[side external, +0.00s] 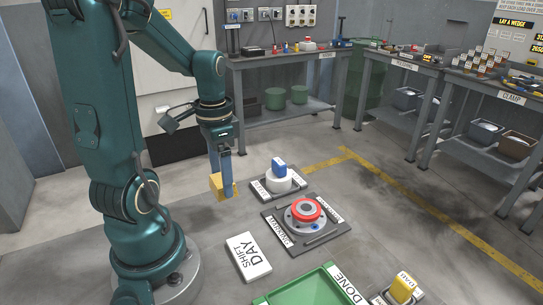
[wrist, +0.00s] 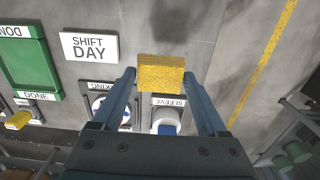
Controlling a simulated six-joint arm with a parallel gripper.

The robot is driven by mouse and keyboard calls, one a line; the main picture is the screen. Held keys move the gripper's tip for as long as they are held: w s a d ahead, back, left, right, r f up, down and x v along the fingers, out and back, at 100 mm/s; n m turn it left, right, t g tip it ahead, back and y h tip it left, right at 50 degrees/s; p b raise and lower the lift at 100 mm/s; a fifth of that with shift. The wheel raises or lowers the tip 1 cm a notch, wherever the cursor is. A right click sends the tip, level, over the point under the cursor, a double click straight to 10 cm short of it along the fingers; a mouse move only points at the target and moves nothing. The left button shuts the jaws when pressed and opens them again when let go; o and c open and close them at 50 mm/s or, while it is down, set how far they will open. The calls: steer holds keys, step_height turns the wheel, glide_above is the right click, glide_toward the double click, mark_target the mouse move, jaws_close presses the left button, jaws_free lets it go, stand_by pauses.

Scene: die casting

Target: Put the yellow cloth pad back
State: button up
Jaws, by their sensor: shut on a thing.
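My gripper (side external: 227,190) is shut on the yellow cloth pad (side external: 216,184), a yellow block with a rough texture. In the wrist view the pad (wrist: 160,72) sits between the tips of my two blue fingers. The side view shows it held in the air, left of the sleeve stand; its exact height is hard to tell.
A white holder with a blue block (side external: 279,166) stands on the sleeve plate (side external: 258,190). A red ring (side external: 305,209) sits on a dark plate in front. A "SHIFT DAY" board (side external: 248,256), a green "DONE" tray (side external: 310,287) and another yellow piece (side external: 403,286) lie nearer. Benches line the back.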

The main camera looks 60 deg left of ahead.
steer(key=shift+f, duration=3.4)
steer(key=shift+f, duration=0.1)
steer(key=o, duration=1.2)
